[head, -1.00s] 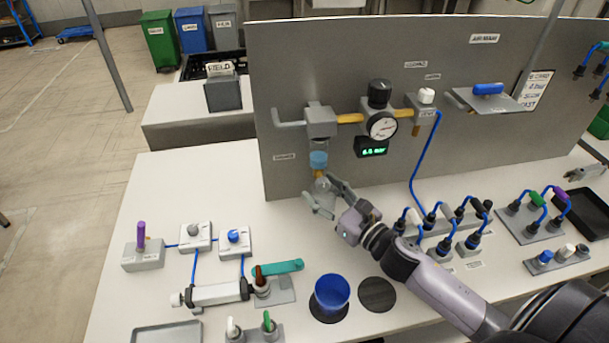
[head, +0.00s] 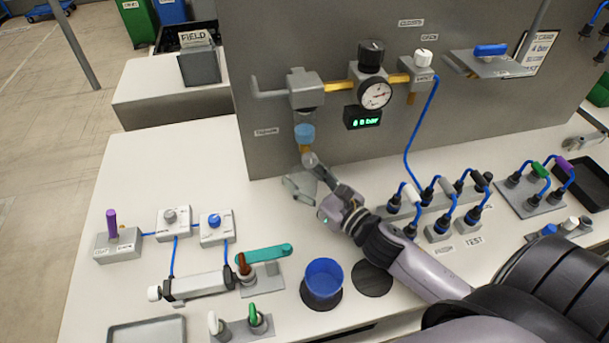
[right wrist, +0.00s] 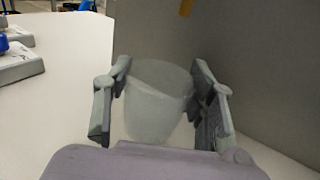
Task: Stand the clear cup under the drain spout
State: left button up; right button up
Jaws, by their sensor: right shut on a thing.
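The clear cup (right wrist: 157,100) stands between the two fingers of my right gripper (right wrist: 160,108) in the right wrist view, upright or nearly so. My right gripper (head: 304,177) is shut on it, close to the panel. In the head view the cup is hard to make out against the white bench. The brass drain spout (head: 304,150) hangs below the blue-topped bowl, just above my right gripper in the picture. The spout's tip also shows in the right wrist view (right wrist: 186,7), above and beyond the cup. I cannot tell whether the cup touches the bench. My left gripper is not in view.
A blue cup (head: 323,278) stands on a dark disc; a bare dark disc (head: 372,279) lies beside it. A gauge (head: 375,95) and a green readout (head: 363,117) are on the grey panel (head: 330,40). Blue-hosed fittings (head: 437,222) stand right of my right gripper.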

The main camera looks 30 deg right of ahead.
jog(key=o, duration=0.6)
jog(key=shift+w+f, duration=0.1)
jog(key=shift+f, duration=0.05)
jog(key=shift+o, duration=0.5)
jog(key=shift+d, duration=0.15)
jog(key=shift+o, duration=1.4)
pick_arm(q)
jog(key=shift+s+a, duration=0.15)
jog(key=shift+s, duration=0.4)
pick_arm(e)
jog(key=shift+r, duration=0.25)
jog(key=b+v, duration=0.2)
jog(key=v, duration=0.9)
jog(key=shift+f, duration=0.15)
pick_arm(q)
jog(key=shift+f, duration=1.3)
pick_arm(e)
jog(key=shift+s, duration=0.45)
